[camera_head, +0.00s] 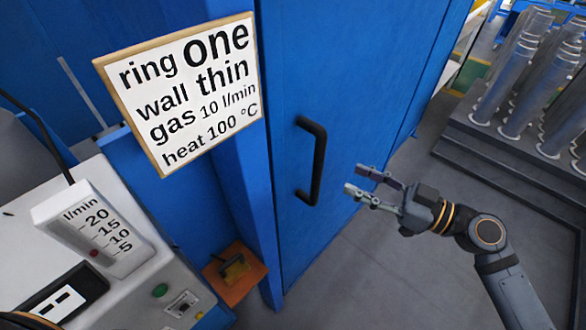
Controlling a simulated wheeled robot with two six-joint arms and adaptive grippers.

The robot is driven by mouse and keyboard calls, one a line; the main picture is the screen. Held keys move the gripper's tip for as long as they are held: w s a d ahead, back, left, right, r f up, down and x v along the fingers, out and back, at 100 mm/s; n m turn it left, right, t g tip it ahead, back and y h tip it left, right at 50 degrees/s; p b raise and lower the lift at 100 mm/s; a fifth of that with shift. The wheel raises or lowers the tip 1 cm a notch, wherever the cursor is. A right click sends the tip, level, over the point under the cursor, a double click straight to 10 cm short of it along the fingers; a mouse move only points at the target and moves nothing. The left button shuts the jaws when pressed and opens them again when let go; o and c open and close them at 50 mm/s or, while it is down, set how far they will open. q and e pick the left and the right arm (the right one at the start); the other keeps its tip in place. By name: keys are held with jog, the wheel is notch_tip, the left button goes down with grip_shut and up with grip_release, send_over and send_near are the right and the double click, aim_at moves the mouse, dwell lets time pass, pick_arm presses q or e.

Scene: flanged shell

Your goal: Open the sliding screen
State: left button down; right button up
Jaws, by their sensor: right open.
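The sliding screen (345,85) is a tall blue panel in the middle of the head view. It carries a black vertical bar handle (318,160). The screen stands against a blue frame at its left edge; I cannot tell how far it is slid. My right gripper (355,179) is to the right of the handle, apart from it. Its fingers are open and empty, pointing left toward the handle. My left gripper is not clearly visible.
A sign (185,92) with ring, wall, gas and heat settings hangs left of the screen. A grey control console (150,275) with a flow gauge (98,232) stands at lower left. Several metal cylinders (510,85) stand on a dark platform at right. Grey floor (360,275) is clear below the gripper.

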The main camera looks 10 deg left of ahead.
aim_at(318, 161)
jog(key=p+x, duration=0.2)
jog(key=x, duration=0.2)
jog(key=p+x, duration=0.3)
jog(key=x, duration=0.2)
jog(key=shift+w+a+r, duration=0.25)
jog(key=shift+a, duration=0.05)
jog(key=shift+w+a+f, duration=0.1)
jog(key=shift+a, duration=0.2)
pick_arm(q)
notch_tip(318, 161, up, 5)
jog(key=shift+w+a+r, duration=0.1)
jog(key=shift+a, duration=0.05)
pick_arm(e)
jog(key=shift+d, duration=0.1)
grip_shut()
